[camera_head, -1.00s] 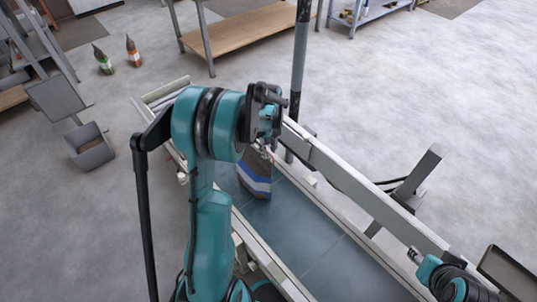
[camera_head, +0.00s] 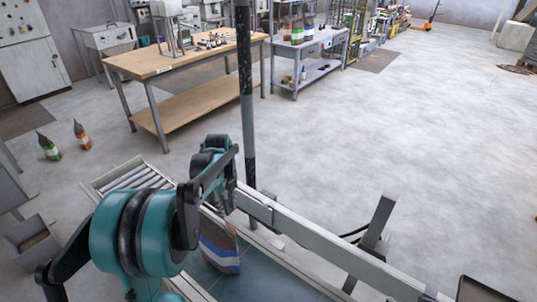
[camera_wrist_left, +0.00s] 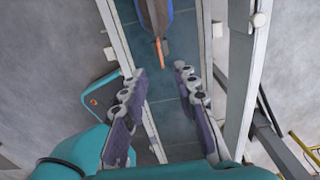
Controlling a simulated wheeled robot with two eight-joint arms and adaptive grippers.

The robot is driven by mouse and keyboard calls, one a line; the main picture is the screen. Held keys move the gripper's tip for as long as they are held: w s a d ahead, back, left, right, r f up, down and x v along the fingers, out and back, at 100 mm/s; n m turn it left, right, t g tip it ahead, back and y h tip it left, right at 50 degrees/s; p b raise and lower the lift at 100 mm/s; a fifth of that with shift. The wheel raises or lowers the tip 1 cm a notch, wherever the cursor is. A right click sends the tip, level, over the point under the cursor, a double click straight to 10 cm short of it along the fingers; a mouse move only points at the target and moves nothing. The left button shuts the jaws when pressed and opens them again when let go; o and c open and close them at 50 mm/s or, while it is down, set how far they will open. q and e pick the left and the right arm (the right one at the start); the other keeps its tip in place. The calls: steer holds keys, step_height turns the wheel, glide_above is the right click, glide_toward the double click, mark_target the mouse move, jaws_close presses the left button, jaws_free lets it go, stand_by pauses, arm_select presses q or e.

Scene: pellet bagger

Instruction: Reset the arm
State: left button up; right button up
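My left arm comes in from the lower left in the head view, and my left gripper (camera_head: 228,190) hangs above the conveyor, partly hidden by its own links. In the left wrist view the two fingers of this gripper (camera_wrist_left: 160,72) stand apart with nothing between them. A bag with a blue and white band (camera_head: 219,250) stands on the conveyor (camera_head: 262,282), partly hidden behind the arm. In the left wrist view the bag (camera_wrist_left: 155,18) lies beyond the fingertips, apart from them. My right gripper is not in view.
A long rail (camera_head: 330,240) and a dark upright post (camera_head: 247,120) stand beside the conveyor. A grey bin (camera_head: 30,240) is at the left. Two bags, green (camera_head: 49,148) and orange (camera_head: 82,136), stand on the floor. A wooden workbench (camera_head: 185,58) is behind.

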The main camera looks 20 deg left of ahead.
arm_select(q)
steer(key=s+d+r+n+t, duration=0.2)
steer(key=s+d+n+t, duration=0.1)
steer(key=s+d+n, duration=0.5)
steer(key=s+d+r+n+t, duration=0.3)
steer(key=s+d+n, duration=0.5)
steer(key=n, duration=0.5)
steer(key=shift+s+d+r+t, duration=0.25)
steer(key=shift+s+d+t, duration=0.25)
steer(key=shift+d, duration=0.75)
steer(key=shift+w, duration=0.1)
